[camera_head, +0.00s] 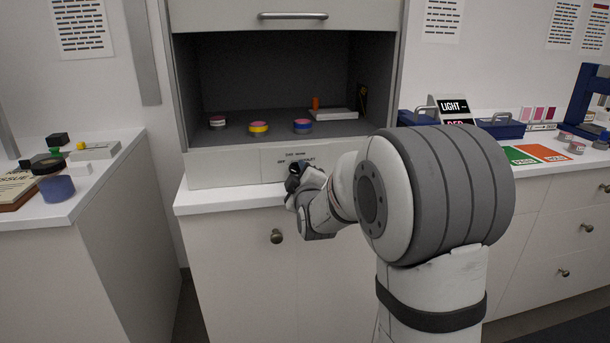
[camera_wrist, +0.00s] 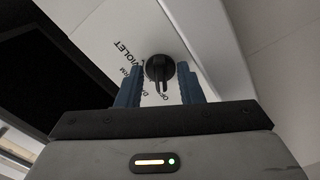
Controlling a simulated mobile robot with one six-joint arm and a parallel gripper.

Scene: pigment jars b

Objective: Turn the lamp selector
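The lamp selector (camera_wrist: 158,69) is a round black knob with a narrow pointer handle on the pale front panel of the cabinet. Printed words ring it in the wrist view; "VIOLET" is readable and the others are partly covered. My gripper (camera_wrist: 160,74) faces the knob, its two blue fingers standing on either side with gaps to the handle. It is open and holds nothing. In the head view my gripper (camera_head: 296,180) is at the panel below the cabinet opening, and my wrist and gripper hide most of the knob.
The open cabinet holds a yellow-banded jar (camera_head: 258,128), a blue-banded jar (camera_head: 303,126), a white jar (camera_head: 217,122) and an orange thing (camera_head: 316,103) by a pale block (camera_head: 334,114). Counters with other objects stand left and right. A drawer knob (camera_head: 277,236) sits below.

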